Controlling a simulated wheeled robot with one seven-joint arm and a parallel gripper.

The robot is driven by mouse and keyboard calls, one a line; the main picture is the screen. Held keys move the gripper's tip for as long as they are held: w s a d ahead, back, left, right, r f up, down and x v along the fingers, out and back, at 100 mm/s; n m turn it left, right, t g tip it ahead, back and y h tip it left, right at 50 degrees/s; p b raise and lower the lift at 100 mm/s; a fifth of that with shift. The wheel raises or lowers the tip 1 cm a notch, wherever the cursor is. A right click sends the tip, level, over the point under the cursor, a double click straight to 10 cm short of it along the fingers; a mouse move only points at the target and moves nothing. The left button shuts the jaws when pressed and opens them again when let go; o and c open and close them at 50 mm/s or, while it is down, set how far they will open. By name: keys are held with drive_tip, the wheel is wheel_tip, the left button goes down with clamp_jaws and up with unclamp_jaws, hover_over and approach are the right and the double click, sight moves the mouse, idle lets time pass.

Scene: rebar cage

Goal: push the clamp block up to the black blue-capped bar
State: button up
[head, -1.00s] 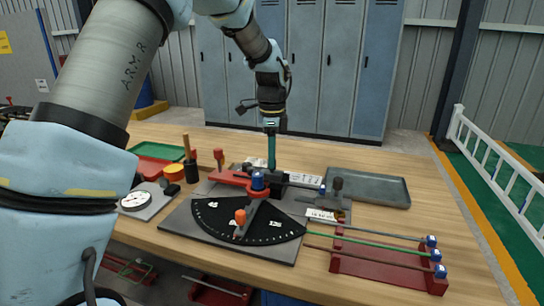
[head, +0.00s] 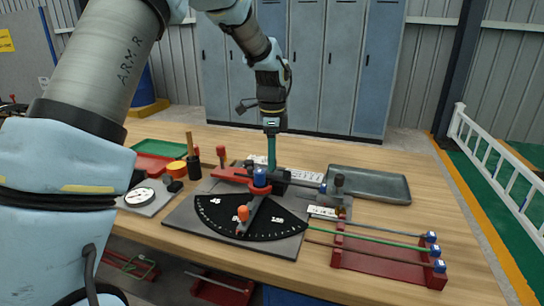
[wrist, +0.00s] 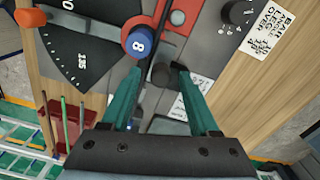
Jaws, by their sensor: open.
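My gripper (head: 271,166) points down over the bending fixture at the middle of the table. In the wrist view its two teal fingers (wrist: 158,70) are apart, with nothing gripped. The clamp block (head: 283,178) looks like the dark block under the gripper, partly hidden by it. The black bar (head: 305,184) runs along the fixture to a blue cap (head: 322,188) at the right. In the wrist view the bar (wrist: 164,20) passes close beside the block; any gap or contact cannot be told.
A blue knob (head: 260,177) on a red arm (head: 232,174) and an orange knob (head: 243,213) rise around the black dial (head: 275,229). A dark post (head: 338,184) stands near the bar's cap. A red rack (head: 385,268) with blue-capped bars is front right. A grey tray (head: 398,190) lies behind.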

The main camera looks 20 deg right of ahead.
wheel_tip(320, 180, up, 11)
drive_tip(key=b, duration=0.1)
drive_tip(key=shift+b, duration=0.4)
drive_tip(key=shift+f, duration=0.1)
